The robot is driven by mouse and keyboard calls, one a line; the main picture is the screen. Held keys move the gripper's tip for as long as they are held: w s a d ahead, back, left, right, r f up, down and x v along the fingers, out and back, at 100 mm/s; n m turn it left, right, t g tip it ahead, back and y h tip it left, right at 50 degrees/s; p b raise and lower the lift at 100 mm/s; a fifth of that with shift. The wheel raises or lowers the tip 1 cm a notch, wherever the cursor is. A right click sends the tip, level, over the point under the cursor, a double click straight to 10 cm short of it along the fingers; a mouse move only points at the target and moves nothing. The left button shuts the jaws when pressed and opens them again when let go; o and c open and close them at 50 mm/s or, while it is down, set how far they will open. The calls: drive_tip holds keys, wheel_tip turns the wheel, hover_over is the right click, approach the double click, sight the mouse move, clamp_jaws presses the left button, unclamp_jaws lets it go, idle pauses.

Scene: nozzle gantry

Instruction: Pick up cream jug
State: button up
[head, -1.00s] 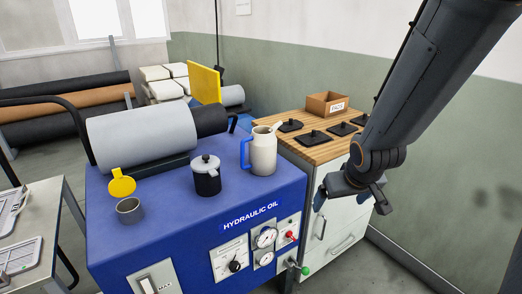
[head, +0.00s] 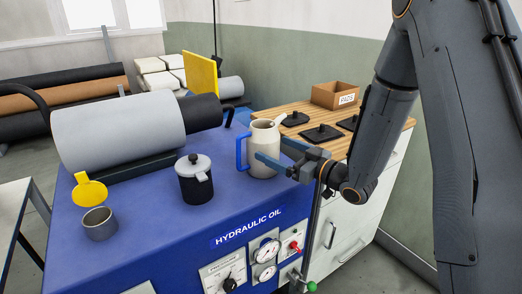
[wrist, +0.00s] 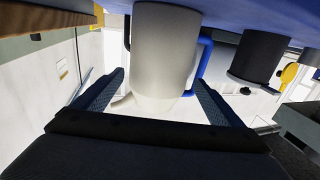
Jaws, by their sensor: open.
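The cream jug (head: 262,136) stands upright on the blue hydraulic oil cabinet, with a blue handle on its left and a small spout at the top. My gripper (head: 272,150) is open at the jug's right front side, with one finger across the jug's front in the head view. In the wrist view the picture is upside down. The jug (wrist: 165,45) shows between and beyond my open fingers (wrist: 158,82), with a visible gap on both sides. The blue handle (wrist: 203,62) lies just past the right finger's tip. I cannot tell whether anything touches.
A white-lidded black pot (head: 195,180) stands left of the jug. A grey cup (head: 99,224) and yellow funnel (head: 90,192) are farther left. A large grey cylinder (head: 120,130) lies behind. The wooden-topped cabinet (head: 268,111) at right holds black pads and a cardboard box (head: 335,96).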

drive_tip(key=shift+p+x, duration=1)
drive_tip(key=shift+x, duration=2.2)
drive_tip(key=c, duration=1.6)
drive_tip(key=shift+w+r, duration=0.1)
drive_tip(key=shift+r, duration=0.05)
drive_tip(key=shift+c, duration=0.7)
